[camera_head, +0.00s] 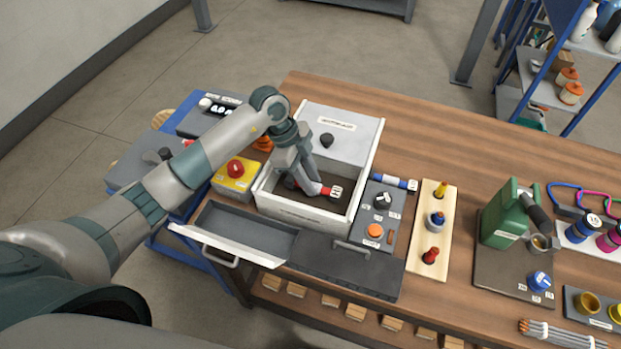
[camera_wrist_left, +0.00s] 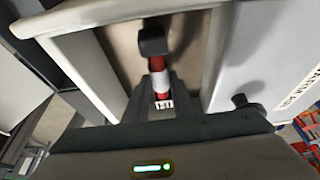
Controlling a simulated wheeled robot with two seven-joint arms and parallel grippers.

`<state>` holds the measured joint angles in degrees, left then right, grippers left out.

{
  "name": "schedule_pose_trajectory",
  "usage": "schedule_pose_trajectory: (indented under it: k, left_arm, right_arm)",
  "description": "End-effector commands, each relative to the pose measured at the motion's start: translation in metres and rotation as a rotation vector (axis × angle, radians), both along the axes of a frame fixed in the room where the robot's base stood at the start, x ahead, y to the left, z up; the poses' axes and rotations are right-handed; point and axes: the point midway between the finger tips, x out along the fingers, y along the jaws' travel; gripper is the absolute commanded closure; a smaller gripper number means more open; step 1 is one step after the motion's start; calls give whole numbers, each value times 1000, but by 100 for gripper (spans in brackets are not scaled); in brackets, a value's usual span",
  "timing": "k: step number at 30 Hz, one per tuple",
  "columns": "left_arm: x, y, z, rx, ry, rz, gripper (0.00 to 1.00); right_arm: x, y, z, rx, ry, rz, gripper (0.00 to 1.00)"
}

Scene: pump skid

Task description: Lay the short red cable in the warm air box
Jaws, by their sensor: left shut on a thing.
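The warm air box (camera_head: 306,218) is a pale box on the wooden table with its front part open and a grey lid with a black knob (camera_head: 327,140) over the back part. My left gripper (camera_head: 308,187) reaches down into the open part and is shut on the short red cable (camera_head: 326,190). The cable has a white labelled end and, in the left wrist view, red and white bands and a black end (camera_wrist_left: 153,41). The fingers hide part of it. I cannot tell whether it touches the box floor. My right gripper is not in view.
A dark open drawer (camera_head: 246,229) with a white front juts out before the box. A yellow block with a red button (camera_head: 236,174) stands left. A grey control panel (camera_head: 376,230) and a blue cable (camera_head: 394,183) lie right, then a pale board with pegs (camera_head: 421,248).

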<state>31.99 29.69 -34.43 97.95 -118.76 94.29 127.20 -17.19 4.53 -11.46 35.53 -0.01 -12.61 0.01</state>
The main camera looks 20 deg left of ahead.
Motion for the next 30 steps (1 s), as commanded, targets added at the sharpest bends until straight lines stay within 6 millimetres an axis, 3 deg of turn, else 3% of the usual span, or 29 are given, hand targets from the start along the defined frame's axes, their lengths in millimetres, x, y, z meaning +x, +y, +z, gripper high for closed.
schedule_pose_trajectory:
  k: [20, 21, 23, 30]
  left_arm:
    - [0, 0, -8, 0, -1, 0, 95]
    - [0, 0, -8, 0, -1, 0, 67]
    - [0, 0, -8, 0, -1, 0, 55]
    - [0, 0, -9, 0, 0, 0, 55]
  right_arm:
    - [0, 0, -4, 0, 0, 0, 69]
    - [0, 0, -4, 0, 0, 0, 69]
    - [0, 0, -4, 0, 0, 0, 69]
    - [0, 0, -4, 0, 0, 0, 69]
